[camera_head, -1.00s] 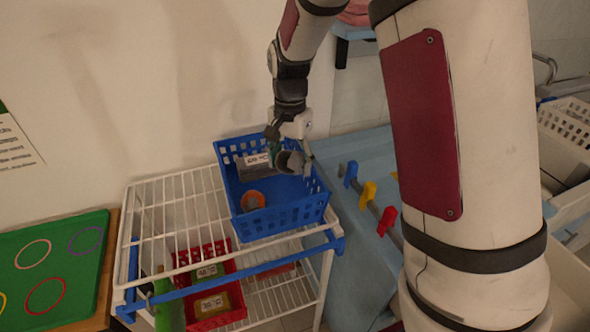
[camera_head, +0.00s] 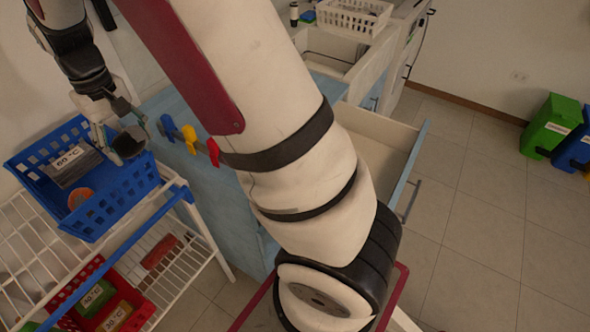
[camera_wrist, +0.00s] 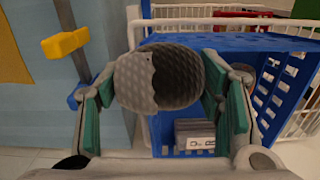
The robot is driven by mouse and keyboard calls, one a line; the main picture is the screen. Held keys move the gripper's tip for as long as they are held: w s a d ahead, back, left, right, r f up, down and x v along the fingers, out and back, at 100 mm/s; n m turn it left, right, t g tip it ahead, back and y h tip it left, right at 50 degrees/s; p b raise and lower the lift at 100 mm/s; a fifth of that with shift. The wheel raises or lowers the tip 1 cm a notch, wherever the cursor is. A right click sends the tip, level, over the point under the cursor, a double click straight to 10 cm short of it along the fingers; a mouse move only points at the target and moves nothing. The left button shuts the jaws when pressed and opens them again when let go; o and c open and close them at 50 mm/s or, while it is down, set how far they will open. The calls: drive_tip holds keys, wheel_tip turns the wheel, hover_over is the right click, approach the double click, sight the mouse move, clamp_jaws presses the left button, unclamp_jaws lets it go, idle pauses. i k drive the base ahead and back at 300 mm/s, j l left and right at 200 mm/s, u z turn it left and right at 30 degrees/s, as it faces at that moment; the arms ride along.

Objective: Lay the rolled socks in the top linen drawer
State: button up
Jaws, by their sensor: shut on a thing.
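The rolled socks (camera_wrist: 160,78) are a dark grey knitted bundle, held between the green pads of my gripper (camera_wrist: 165,90) in the wrist view. In the head view the socks (camera_head: 129,142) hang in my gripper (camera_head: 122,130) at the right rim of the blue basket (camera_head: 125,188). My gripper is shut on them. An open drawer (camera_head: 385,128) with a white inside and a pale blue front sticks out of the blue cabinet at the centre right; my arm hides part of it. I cannot tell whether it is the top linen drawer.
The blue basket, holding a grey item labelled 60 °C (camera_head: 70,165) and an orange roll (camera_head: 80,198), stands on a white wire rack (camera_head: 30,240). Coloured hooks (camera_head: 190,138) stick out from the cabinet. A red basket (camera_head: 135,298) is lower.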

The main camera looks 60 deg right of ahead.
sight(366, 156)
drive_tip(key=k+l+z, duration=0.15)
drive_tip(key=k+l, duration=0.25)
drive_tip(key=k+l+z, duration=0.15)
drive_tip(key=k+l, duration=0.25)
drive_tip(key=l, duration=0.15)
drive_tip(key=k+l, duration=0.1)
drive_tip(key=l, duration=0.2)
drive_tip(key=k+l+z, duration=0.15)
drive_tip(key=l, duration=0.5)
drive_tip(key=k+z, duration=0.05)
